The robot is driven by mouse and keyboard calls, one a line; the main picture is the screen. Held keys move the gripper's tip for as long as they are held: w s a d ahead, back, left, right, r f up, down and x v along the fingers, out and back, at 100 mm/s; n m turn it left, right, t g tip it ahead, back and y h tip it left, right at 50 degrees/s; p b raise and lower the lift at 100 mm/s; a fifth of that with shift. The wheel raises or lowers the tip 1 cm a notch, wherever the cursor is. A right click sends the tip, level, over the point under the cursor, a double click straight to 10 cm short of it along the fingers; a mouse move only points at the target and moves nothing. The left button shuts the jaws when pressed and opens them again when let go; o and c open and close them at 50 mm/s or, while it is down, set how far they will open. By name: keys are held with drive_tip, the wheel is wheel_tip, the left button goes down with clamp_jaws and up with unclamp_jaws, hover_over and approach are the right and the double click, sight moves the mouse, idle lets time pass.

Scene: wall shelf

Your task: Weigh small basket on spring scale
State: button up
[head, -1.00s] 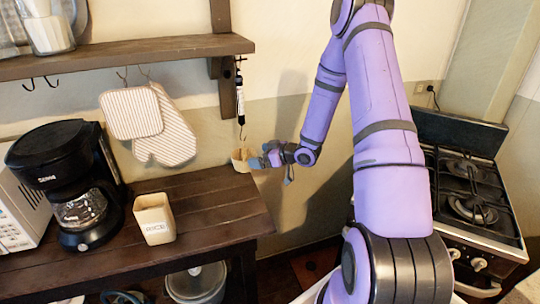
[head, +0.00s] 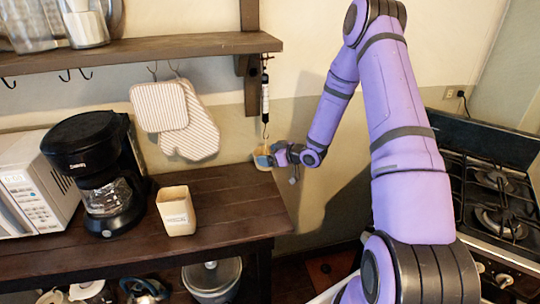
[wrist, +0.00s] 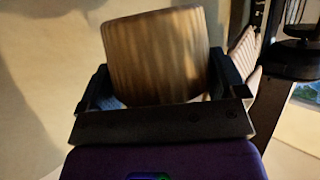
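The small basket (head: 258,153), tan and wooden-looking, is by the wall near the back right corner of the brown counter (head: 235,205). My gripper (head: 265,159) reaches it from the right and partly hides it. In the wrist view the basket (wrist: 155,58) sits between my two widely spread fingers (wrist: 160,85), one on each side. I cannot tell whether they press on it. The spring scale (head: 265,92), dark and slim, hangs upright from the shelf, with its hook (head: 265,130) just above the basket. Whether the basket touches the hook or the counter is unclear.
A tan rice canister (head: 177,211), a black coffee maker (head: 97,170) and a white microwave (head: 35,192) stand on the counter. Striped mitts (head: 190,120) hang under the shelf (head: 140,53). A stove (head: 490,195) stands at the right.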

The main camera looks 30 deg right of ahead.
drive_tip(key=shift+r, duration=0.1)
drive_tip(key=shift+s+d+r, duration=0.1)
drive_tip(key=shift+r, duration=0.45)
drive_tip(key=shift+r, duration=0.2)
idle(1.1)
